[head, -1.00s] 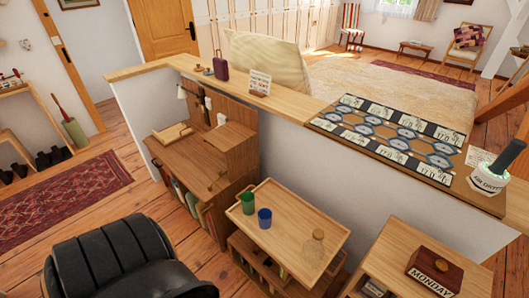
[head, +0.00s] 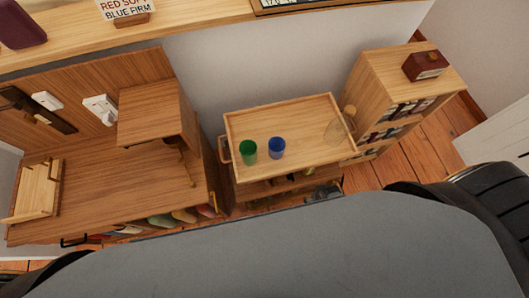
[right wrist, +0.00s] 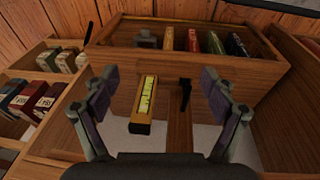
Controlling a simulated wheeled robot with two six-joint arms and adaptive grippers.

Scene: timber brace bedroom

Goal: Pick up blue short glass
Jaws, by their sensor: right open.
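The blue short glass (head: 277,148) stands upright on the wooden tray top of a small cart (head: 305,112) in the head view. A green glass (head: 248,151) stands close beside it on the left. My right gripper (right wrist: 160,90) is open and empty in the right wrist view, with its two fingers spread wide. It faces low shelves and a yellow-fronted item (right wrist: 143,105), away from the glass, which does not show in that view. My left gripper is in neither view.
A clear bottle (head: 339,129) with a cork-coloured top stands at the tray's right end. A wooden desk (head: 110,195) is left of the cart, and a shelf unit with a dark red box (head: 425,66) is right. The tray's middle is mostly bare.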

